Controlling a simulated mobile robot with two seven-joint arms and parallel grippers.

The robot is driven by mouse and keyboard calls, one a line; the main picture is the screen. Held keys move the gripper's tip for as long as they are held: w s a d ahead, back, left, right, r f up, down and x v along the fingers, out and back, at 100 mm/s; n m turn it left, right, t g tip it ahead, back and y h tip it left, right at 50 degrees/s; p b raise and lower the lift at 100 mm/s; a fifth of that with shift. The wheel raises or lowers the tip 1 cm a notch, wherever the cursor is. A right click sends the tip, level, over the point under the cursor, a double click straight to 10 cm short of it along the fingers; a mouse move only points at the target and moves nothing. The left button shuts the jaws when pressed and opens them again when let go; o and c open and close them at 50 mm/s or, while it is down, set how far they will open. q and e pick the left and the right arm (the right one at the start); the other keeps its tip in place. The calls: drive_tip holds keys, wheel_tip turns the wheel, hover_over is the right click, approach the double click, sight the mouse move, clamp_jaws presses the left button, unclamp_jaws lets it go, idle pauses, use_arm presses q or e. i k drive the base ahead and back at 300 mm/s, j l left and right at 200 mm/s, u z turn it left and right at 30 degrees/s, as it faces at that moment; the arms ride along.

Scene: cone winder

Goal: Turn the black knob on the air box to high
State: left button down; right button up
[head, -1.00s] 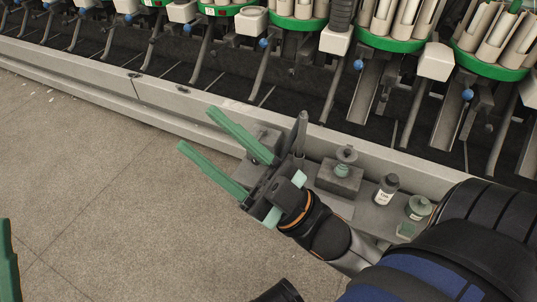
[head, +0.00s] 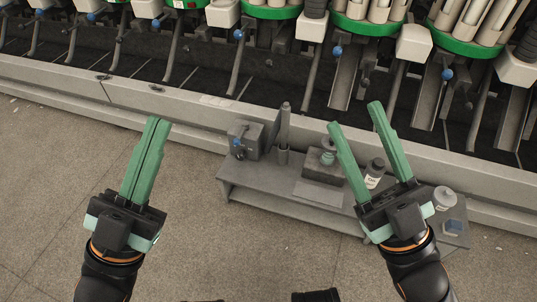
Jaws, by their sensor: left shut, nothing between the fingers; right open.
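The air box (head: 248,134) is a small grey box at the left end of a low grey bench. A small dark knob with a bluish tint (head: 238,144) seems to sit on its front left face; its setting is too small to read. My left gripper (head: 156,122) is shut and empty, with its green fingers together, left of the air box and apart from it. My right gripper (head: 354,115) is open and empty, over the right part of the bench and well right of the air box.
The grey bench (head: 270,194) also holds an upright dark post (head: 284,128), a block with a small spool (head: 326,160), a labelled bottle (head: 374,174), a white-lidded jar (head: 445,197) and a blue item (head: 454,227). The winder's rail (head: 200,107) runs behind. The floor in front is clear.

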sight(240, 156)
drive_tip(key=j+z, duration=0.4)
drive_tip(key=i+j+z, duration=0.1)
drive_tip(key=j+z, duration=0.55)
drive_tip(key=j, duration=0.2)
drive_tip(key=k+j+z, duration=0.2)
drive_tip(key=j, duration=0.6)
drive_tip(key=k+j+z, duration=0.15)
drive_tip(key=j, duration=0.3)
drive_tip(key=i+j, duration=0.1)
drive_tip(key=j, duration=0.2)
drive_tip(key=i+j, duration=0.1)
drive_tip(key=j, duration=0.2)
drive_tip(key=i+j, duration=0.1)
drive_tip(key=j, duration=0.2)
drive_tip(key=i+j, duration=0.1)
drive_tip(key=i, duration=0.25)
